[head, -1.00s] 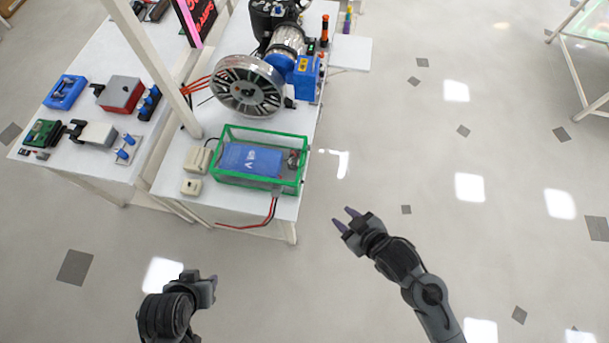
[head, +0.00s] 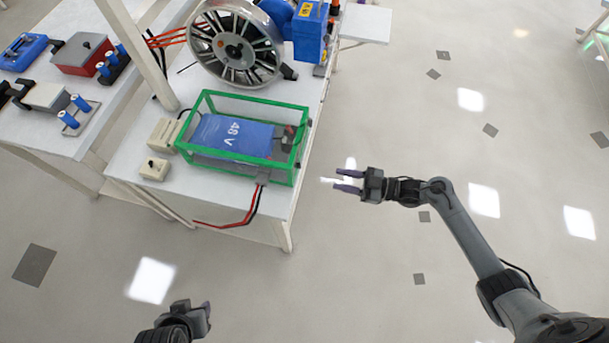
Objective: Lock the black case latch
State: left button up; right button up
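A clear case with a green frame (head: 208,106) stands on the near end of the white table. A blue block marked 48 V (head: 228,137) lies inside it. A small dark grey piece (head: 263,178), possibly the latch, sits on the case's near side toward the right; whether it is locked is too small to tell. My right gripper (head: 347,181) is open and empty, to the right of the case and apart from it, fingers pointing left. My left gripper (head: 207,308) is low in the view, below the table's near edge, apart from the case; its fingers are unclear.
Red and black cables (head: 248,208) hang from the case's near side. Two beige boxes (head: 154,169) stand left of it. A large wheel-like motor (head: 236,48) stands behind it. A white post (head: 140,55) rises at the left. The floor right of the table is clear.

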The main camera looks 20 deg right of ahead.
aim_at(299, 165)
pick_arm(q)
jog(key=shift+a+f+b, duration=0.1)
jog(key=shift+f+b, duration=0.8)
jog(key=shift+f, duration=0.6)
pick_arm(e)
jog(key=w+d+x, duration=0.1)
jog(key=x, duration=1)
jog(key=shift+w+a+n, duration=0.25)
jog(key=shift+w+n, duration=0.05)
jog(key=shift+w, duration=0.15)
jog(key=shift+f, duration=0.1)
grip_shut()
pick_arm(q)
jog(key=shift+r, duration=0.1)
